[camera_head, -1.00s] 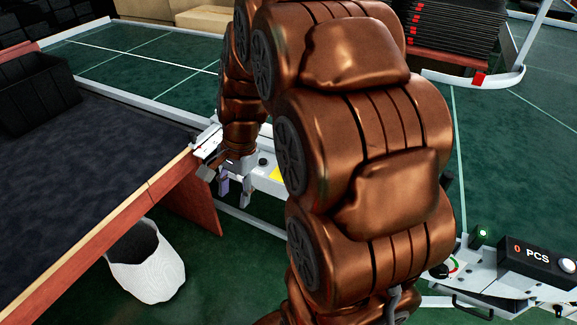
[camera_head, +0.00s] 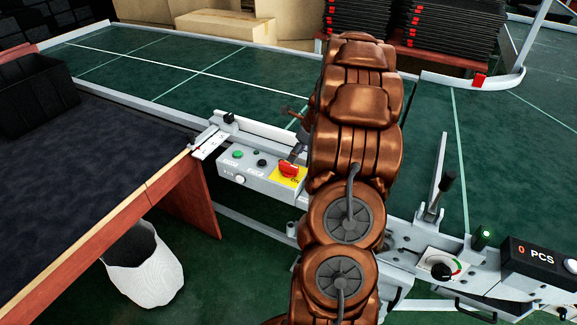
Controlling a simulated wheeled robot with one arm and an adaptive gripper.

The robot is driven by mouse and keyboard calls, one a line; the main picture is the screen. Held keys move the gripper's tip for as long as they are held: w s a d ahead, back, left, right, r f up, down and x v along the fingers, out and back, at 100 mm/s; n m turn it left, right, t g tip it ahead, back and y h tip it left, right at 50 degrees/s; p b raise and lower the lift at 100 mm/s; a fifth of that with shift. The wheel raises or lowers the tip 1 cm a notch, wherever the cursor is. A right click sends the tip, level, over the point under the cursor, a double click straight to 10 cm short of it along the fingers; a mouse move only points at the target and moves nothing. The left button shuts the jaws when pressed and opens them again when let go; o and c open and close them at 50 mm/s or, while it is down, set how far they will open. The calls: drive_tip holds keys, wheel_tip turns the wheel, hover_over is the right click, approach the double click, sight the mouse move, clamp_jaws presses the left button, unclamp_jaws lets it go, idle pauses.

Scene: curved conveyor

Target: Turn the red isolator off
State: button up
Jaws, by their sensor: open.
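The red isolator (camera_head: 289,169) is a red knob on a yellow plate (camera_head: 285,178) at the right end of a grey control box (camera_head: 250,172). Lettering that looks like "ON" shows at the plate's lower right. My gripper (camera_head: 298,152) is open, just above and right of the red knob. It is partly hidden behind my copper-coloured arm, and I cannot tell whether a finger touches the knob.
A green button (camera_head: 238,154), a black button (camera_head: 261,162) and a white knob (camera_head: 240,179) sit left of the isolator. A dark-topped table (camera_head: 100,190) stands at left, with a white bin (camera_head: 145,275) below. A dial (camera_head: 441,268) and counter (camera_head: 540,260) are at right.

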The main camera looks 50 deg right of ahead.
sight(289, 165)
drive_tip(key=shift+p+x, duration=0.5)
drive_tip(key=shift+x, duration=3.25)
drive_tip(key=shift+c, duration=0.3)
clamp_jaws()
